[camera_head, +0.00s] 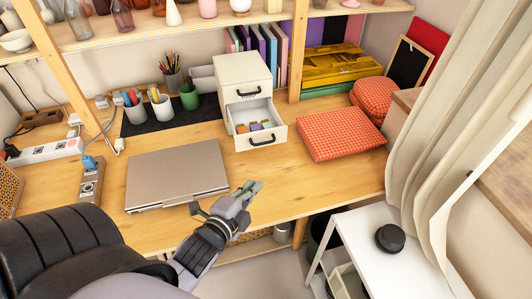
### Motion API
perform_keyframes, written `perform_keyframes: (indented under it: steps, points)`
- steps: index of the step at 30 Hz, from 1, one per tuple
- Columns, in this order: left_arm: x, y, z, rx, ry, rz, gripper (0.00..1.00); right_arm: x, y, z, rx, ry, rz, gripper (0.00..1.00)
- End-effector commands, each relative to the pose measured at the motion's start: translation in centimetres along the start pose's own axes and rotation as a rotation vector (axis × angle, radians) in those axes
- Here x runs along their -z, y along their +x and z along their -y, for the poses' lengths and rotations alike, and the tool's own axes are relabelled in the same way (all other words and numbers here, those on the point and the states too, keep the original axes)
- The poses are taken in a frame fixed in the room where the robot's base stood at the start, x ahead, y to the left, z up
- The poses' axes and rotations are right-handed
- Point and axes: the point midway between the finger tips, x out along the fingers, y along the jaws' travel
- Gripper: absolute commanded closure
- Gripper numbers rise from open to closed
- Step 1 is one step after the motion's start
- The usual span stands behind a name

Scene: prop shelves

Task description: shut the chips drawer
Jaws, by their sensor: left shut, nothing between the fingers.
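A small white drawer unit (240,72) stands at the back of the wooden desk. Its lower drawer (267,142) is pulled out toward me, with a black handle on its front. Small orange, purple and yellowish items (254,126) lie inside it. The upper drawer (247,92) is closed. My left gripper (252,188) is shut and empty, in front of the open drawer and below it in the picture, apart from it, near the desk's front edge. My right gripper is not in view.
A closed laptop (177,174) lies left of my gripper. Cups of pens (161,108) stand to the left on a black mat. Desk between gripper and drawer is clear. A white side table (380,270) stands at lower right.

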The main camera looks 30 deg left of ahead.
Motion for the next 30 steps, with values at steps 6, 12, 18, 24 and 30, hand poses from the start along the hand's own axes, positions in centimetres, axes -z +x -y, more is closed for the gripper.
perform_keyframes:
  steps: [6, 12, 18, 24, 30]
  points:
    - [0.4, 0.1, 2.0, 0.099, 0.129, -0.037, 1.00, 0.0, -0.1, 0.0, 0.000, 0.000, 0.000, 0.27]
    - [0.6, 2.5, 2.5, 0.101, 0.130, -0.038, 1.00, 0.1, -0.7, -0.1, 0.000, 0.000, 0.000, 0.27]
    - [0.8, 6.8, 2.9, 0.101, 0.128, -0.038, 1.00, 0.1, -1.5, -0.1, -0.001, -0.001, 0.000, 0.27]
    - [0.3, 10.5, 3.2, 0.097, 0.131, -0.036, 1.00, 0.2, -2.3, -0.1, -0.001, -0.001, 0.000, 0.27]
    - [-1.4, 12.2, 3.4, 0.096, 0.129, -0.036, 1.00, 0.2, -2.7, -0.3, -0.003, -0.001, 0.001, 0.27]
